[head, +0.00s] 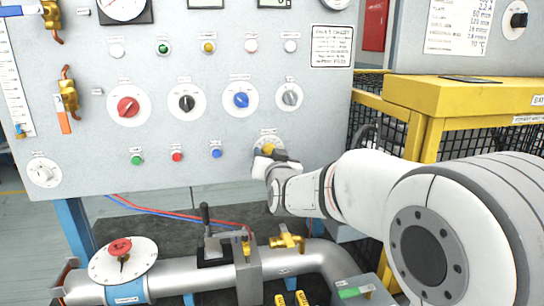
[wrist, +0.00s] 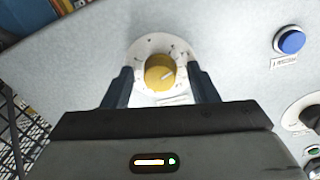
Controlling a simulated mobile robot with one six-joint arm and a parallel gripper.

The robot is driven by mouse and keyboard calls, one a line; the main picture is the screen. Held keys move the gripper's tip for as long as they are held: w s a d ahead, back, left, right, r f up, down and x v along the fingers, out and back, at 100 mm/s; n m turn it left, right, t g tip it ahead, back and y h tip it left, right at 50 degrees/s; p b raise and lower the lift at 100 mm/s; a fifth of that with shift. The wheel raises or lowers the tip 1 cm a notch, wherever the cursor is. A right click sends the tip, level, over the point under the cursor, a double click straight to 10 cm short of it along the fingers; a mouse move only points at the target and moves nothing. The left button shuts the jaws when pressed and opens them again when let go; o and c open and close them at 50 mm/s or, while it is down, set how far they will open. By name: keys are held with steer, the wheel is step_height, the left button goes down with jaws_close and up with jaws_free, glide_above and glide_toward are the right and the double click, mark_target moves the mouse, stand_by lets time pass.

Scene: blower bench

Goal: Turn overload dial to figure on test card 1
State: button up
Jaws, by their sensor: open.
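A yellow dial knob (head: 268,149) on a round white scale plate sits low on the grey panel, partly hidden by my gripper (head: 272,162). In the wrist view the yellow knob (wrist: 158,74) has a pale pointer line aimed to the upper right in that picture. My gripper (wrist: 160,72) is open, one finger on each side of the knob, with gaps visible between fingers and knob. The label on the plate is too small to read. A white card (head: 332,46) is at the panel's upper right; its print is not legible.
Red (head: 128,106), black (head: 187,102), blue (head: 241,99) and grey (head: 289,97) dials sit above. A blue button (wrist: 290,41) is near the knob. A second card (head: 458,26) is on the right-hand cabinet. A yellow frame (head: 430,97) stands right, pipework below.

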steer(key=shift+c, duration=0.3)
steer(key=c, duration=0.9)
steer(key=shift+f+m+b, duration=0.15)
steer(key=shift+m+b, duration=0.15)
steer(key=shift+b, duration=0.2)
